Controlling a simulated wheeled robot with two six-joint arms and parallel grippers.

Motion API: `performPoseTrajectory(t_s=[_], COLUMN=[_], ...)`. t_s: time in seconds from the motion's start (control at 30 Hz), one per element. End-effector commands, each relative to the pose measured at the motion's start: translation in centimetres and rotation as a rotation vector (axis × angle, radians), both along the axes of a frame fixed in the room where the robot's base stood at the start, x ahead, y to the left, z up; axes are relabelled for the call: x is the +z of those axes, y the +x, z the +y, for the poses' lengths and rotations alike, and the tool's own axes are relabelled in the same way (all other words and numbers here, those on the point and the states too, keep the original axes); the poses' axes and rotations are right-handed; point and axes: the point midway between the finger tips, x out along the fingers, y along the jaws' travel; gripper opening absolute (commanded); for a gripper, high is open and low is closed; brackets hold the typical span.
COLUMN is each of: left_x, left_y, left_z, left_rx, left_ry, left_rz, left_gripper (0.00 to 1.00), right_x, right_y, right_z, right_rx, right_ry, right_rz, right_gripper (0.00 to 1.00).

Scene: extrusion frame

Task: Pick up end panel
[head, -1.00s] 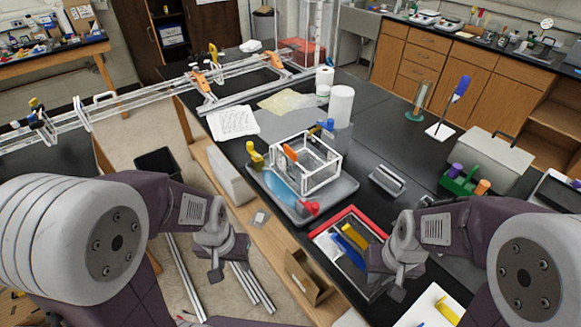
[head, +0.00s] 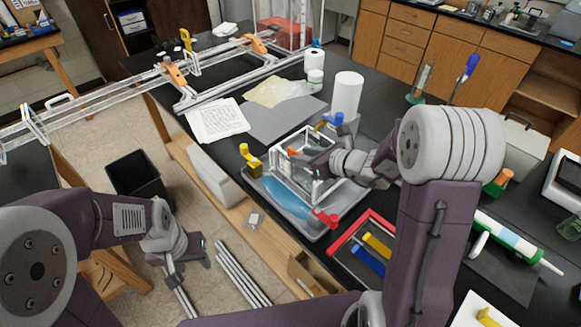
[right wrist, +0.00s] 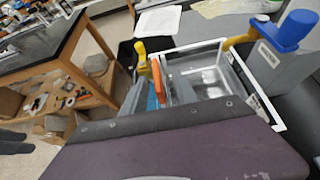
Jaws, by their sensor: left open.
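The white-edged extrusion frame (head: 275,170) with clear walls stands on a grey tray (head: 318,232). I cannot tell for sure which part is the end panel. My right gripper (head: 308,165) reaches over the frame from the right, its fingers at or inside the frame; whether they are apart or touch anything is unclear. In the right wrist view, the frame (right wrist: 228,62) holds an orange piece (right wrist: 158,80), and a dark purple surface hides its lower part.
A red-rimmed tray (head: 345,236) lies in front. A paper roll (head: 347,94) stands behind. A black bin (head: 138,177) stands on the floor.

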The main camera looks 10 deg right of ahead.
Motion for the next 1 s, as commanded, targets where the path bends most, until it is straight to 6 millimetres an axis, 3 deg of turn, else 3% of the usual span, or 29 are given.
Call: performPoseTrajectory(t_s=[0.27,0.53,0.8,0.93,1.0], left_x=[0.4,1.4,1.3,1.3,1.3], left_y=[0.0,0.0,0.0,0.0,0.0], left_z=[0.0,0.0,0.0,0.0,0.0], left_rx=[0.000,0.000,0.000,0.000,0.000], left_ry=[0.000,0.000,0.000,0.000,0.000], left_rz=[0.000,0.000,0.000,0.000,0.000], left_gripper=[0.47,0.47,0.47,0.47,0.47], right_x=[-1.0,-3.4,-3.7,-3.7,-3.7], right_y=[1.5,4.4,4.8,4.8,4.8], right_z=[1.1,3.3,3.5,3.5,3.5], right_rx=[0.001,0.005,0.001,0.001,0.001], right_ry=[-0.001,-0.004,-0.004,-0.004,-0.004], right_rz=[0.001,0.002,-0.001,-0.001,-0.001], right_gripper=[0.35,0.35,0.35,0.00,0.00])
